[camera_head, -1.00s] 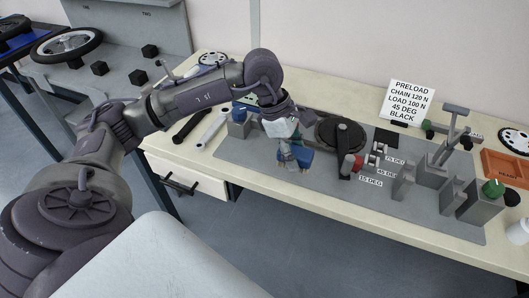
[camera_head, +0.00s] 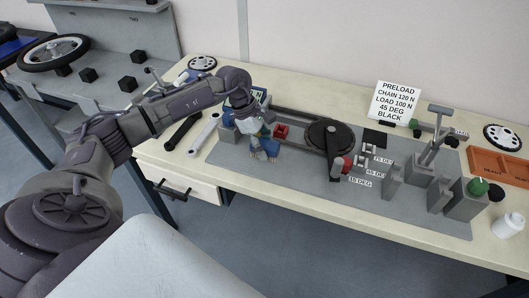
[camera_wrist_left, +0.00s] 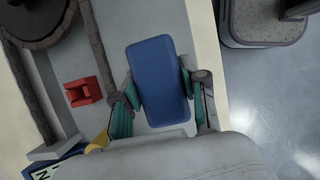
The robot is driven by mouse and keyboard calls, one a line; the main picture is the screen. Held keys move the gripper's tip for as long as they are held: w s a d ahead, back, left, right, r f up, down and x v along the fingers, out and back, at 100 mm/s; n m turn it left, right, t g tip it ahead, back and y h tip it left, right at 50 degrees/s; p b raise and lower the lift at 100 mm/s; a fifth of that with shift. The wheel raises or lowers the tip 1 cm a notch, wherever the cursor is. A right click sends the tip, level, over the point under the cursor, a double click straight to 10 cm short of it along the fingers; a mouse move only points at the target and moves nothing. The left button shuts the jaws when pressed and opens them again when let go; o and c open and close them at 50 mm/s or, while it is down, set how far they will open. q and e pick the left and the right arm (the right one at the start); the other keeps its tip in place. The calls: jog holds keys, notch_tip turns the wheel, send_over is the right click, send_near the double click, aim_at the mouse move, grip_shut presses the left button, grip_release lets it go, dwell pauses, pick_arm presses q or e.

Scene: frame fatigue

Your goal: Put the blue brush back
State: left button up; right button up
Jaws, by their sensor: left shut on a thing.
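The blue brush (camera_wrist_left: 158,78) fills the space between the teal-tipped fingers of my left gripper (camera_wrist_left: 161,100) in the left wrist view. The fingers are shut on its two long sides. In the head view my left gripper (camera_head: 262,152) is over the left part of the grey mat (camera_head: 300,187), with the blue brush (camera_head: 269,146) in it. I cannot tell whether the brush touches the mat. My right gripper is not in view.
A small red block (camera_head: 281,131) sits just right of the brush. A dark round crank (camera_head: 330,137) stands mid-mat, with grey posts (camera_head: 420,170) to the right. A wrench (camera_head: 204,133) lies at the left. An orange tray (camera_head: 497,165) is at the far right.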

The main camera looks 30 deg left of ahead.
pick_arm(q)
notch_tip(320, 180, down, 3)
jog(key=shift+f+p, duration=0.2)
jog(key=shift+p, duration=0.25)
jog(key=shift+f, duration=0.15)
jog(key=shift+f+b, duration=0.25)
jog(key=shift+b, duration=0.1)
jog(key=o, duration=1.2)
jog(key=shift+r, duration=0.1)
